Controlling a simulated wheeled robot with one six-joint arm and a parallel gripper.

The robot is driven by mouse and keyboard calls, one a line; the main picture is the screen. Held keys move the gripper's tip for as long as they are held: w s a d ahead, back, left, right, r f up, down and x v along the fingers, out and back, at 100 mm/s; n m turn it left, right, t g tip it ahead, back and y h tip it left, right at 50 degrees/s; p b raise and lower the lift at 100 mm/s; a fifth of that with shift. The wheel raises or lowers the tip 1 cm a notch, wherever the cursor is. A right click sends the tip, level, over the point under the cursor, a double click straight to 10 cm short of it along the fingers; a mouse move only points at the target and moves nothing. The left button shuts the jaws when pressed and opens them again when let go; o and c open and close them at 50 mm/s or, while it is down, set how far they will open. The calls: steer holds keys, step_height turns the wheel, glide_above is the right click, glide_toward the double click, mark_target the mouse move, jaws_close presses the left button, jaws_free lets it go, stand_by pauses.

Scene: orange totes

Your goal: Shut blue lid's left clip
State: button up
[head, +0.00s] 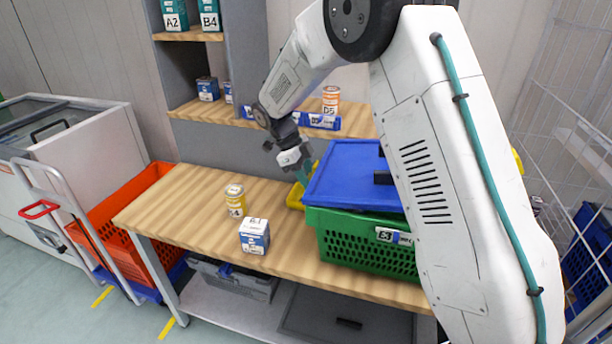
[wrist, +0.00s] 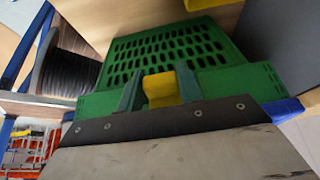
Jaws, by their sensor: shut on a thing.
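A green crate (head: 365,240) with perforated walls stands on the wooden bench under a blue lid (head: 345,178). A yellow clip (head: 296,194) is at the crate's left end. Another yellow piece (head: 517,160) shows at the right, partly behind my arm. My gripper (head: 304,172) is at the lid's left edge. In the wrist view my gripper (wrist: 159,88) has its two teal fingers on either side of a yellow clip (wrist: 161,89), shut on it, in front of the green wall (wrist: 165,50). The clip's latch is hidden, so I cannot tell whether it is fastened.
A shelf (head: 190,107) with cans and boxes is behind. An orange tote (head: 120,220) is at left. A wire cage (head: 570,130) is at right.

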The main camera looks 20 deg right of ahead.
steer(key=shift+s+d, duration=0.1)
stand_by(0.5)
steer(key=o, duration=1)
steer(key=v, duration=0.7)
steer(key=shift+w+a+r, duration=0.25)
steer(key=shift+r, duration=0.05)
